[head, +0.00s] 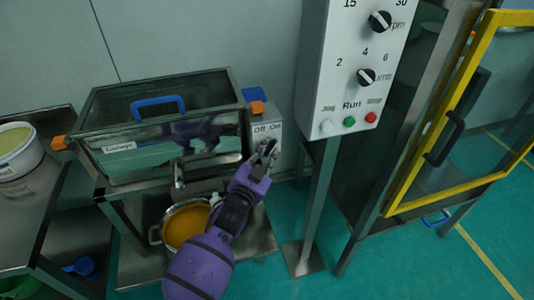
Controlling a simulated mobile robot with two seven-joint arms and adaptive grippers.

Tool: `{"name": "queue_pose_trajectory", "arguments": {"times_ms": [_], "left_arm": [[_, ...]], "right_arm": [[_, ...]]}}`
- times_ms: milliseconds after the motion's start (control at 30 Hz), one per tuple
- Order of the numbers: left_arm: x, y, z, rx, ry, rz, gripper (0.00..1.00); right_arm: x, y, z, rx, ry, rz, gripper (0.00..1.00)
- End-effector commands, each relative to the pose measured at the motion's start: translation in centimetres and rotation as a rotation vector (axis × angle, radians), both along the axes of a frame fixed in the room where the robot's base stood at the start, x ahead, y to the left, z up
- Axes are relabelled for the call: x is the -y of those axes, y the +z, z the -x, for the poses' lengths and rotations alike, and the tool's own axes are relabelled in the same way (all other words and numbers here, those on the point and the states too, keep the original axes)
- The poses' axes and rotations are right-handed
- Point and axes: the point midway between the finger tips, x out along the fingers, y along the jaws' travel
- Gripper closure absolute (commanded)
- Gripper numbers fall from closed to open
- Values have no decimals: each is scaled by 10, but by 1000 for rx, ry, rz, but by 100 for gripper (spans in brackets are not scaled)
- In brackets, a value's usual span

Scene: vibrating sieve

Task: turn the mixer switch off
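The mixer is a metal trough (150,170) with a clear-looking lid and a blue handle, at left of centre in the head view. A grey switch box (264,113) marked "Off" and "On" is on its right end. My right gripper is not in view.
A control panel (345,100) with knobs and buttons stands on a post to the right. A yellow-framed door (402,190) is beyond it. A pot of orange material (187,224) sits below the mixer. A white bucket (18,160) is at far left.

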Motion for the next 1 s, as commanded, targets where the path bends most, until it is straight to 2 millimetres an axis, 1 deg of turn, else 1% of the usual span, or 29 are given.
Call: {"name": "queue_pose_trajectory", "arguments": {"times_ms": [167, 300, 333, 533, 667, 867, 1000], "left_arm": [[0, 0, 0, -1, 0, 0, 81], [0, 0, 0, -1, 0, 0, 99], [0, 0, 0, -1, 0, 0, 100], [0, -1, 0, -1, 1, 3, 100], [0, -3, 1, 4, 0, 21, 100], [0, -8, 1, 28, 2, 103, 100], [1, -12, 1, 58, 2, 202, 100]], "right_arm": [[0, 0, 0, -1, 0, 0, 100], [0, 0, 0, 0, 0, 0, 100], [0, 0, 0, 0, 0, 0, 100], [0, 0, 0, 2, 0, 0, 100], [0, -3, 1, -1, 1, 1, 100], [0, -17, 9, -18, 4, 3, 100], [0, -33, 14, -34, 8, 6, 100]]}}
